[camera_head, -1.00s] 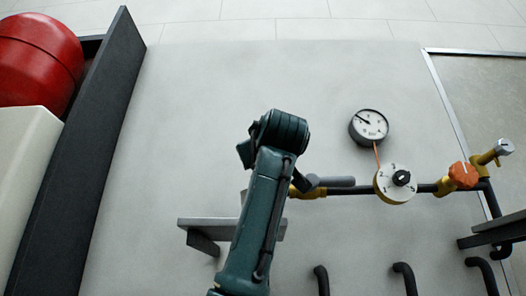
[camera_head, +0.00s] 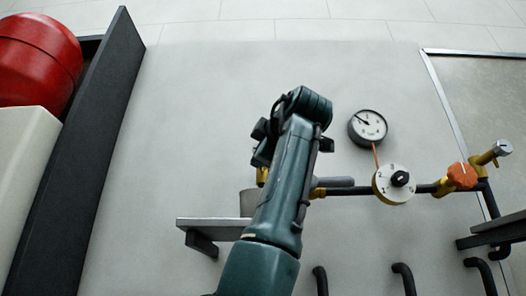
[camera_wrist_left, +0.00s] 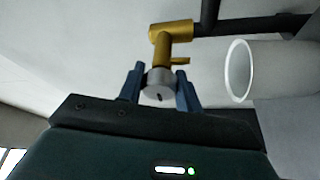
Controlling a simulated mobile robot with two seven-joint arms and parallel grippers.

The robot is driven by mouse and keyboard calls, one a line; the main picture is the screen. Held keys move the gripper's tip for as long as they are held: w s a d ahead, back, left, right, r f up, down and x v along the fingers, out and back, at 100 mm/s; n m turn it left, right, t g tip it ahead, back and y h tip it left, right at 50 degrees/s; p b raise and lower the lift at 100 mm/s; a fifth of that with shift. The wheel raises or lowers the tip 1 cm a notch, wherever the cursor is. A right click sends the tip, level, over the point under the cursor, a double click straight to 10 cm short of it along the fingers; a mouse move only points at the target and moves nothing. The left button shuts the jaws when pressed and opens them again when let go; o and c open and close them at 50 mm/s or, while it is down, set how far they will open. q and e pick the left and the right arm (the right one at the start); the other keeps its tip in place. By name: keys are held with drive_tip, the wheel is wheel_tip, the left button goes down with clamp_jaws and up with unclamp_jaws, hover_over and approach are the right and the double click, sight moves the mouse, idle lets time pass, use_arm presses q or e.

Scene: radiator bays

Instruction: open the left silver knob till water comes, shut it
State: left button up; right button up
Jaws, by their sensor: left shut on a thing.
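The left silver knob (camera_wrist_left: 160,88) sits on the end of a brass valve (camera_wrist_left: 168,40) in the left wrist view. My left gripper (camera_wrist_left: 160,84) is shut on it, one blue finger on each side. No water shows at the valve. In the head view my left arm hides the knob, and only a bit of brass (camera_head: 262,176) shows beside the arm. My right gripper is in no view.
A pale cup (camera_wrist_left: 236,72) is close to the right of the valve; it stands on a grey shelf (camera_head: 205,224) in the head view. A gauge (camera_head: 368,127), a white dial (camera_head: 388,190), an orange knob (camera_head: 462,175) and another silver knob (camera_head: 503,148) are to the right.

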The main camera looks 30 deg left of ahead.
use_arm(q)
drive_tip(key=shift+n, duration=0.3)
drive_tip(key=o, duration=1)
drive_tip(key=shift+c, duration=0.2)
drive_tip(key=b+v, duration=0.2)
drive_tip(key=v, duration=1.1)
drive_tip(key=shift+r+b, duration=0.15)
drive_tip(key=shift+b, duration=0.15)
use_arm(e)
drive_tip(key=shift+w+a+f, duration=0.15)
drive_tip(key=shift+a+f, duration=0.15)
use_arm(q)
drive_tip(key=shift+d, duration=0.15)
